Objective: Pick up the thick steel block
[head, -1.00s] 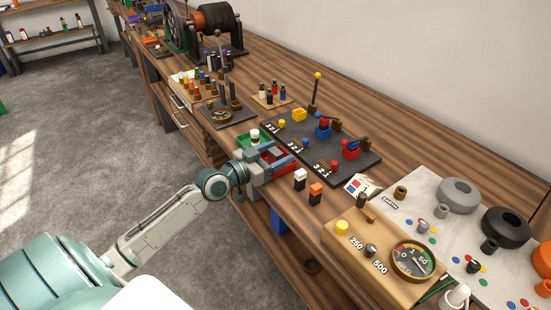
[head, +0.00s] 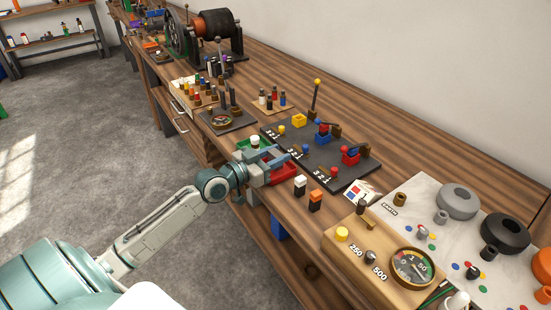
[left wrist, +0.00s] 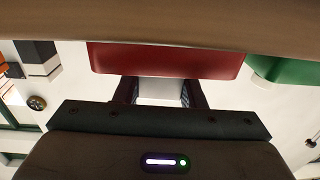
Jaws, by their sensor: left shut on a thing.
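My left gripper (head: 280,162) is at the red tray (head: 285,175) near the front edge of the bench, its fingers pointing across it. It is shut on the thick steel block, a pale grey piece (left wrist: 160,91) between the two fingers in the left wrist view. In the head view the fingers mostly hide the block. The red tray also shows beyond the fingers in the left wrist view (left wrist: 165,60). I cannot tell the exact gap between block and tray. My right gripper is not in view.
A green tray (head: 243,147) with a white-topped piece (head: 255,142) is close to the left gripper. A black lever board (head: 310,160) lies behind. White-topped (head: 300,185) and orange-topped (head: 315,200) posts stand to the right, before the meter box (head: 385,250).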

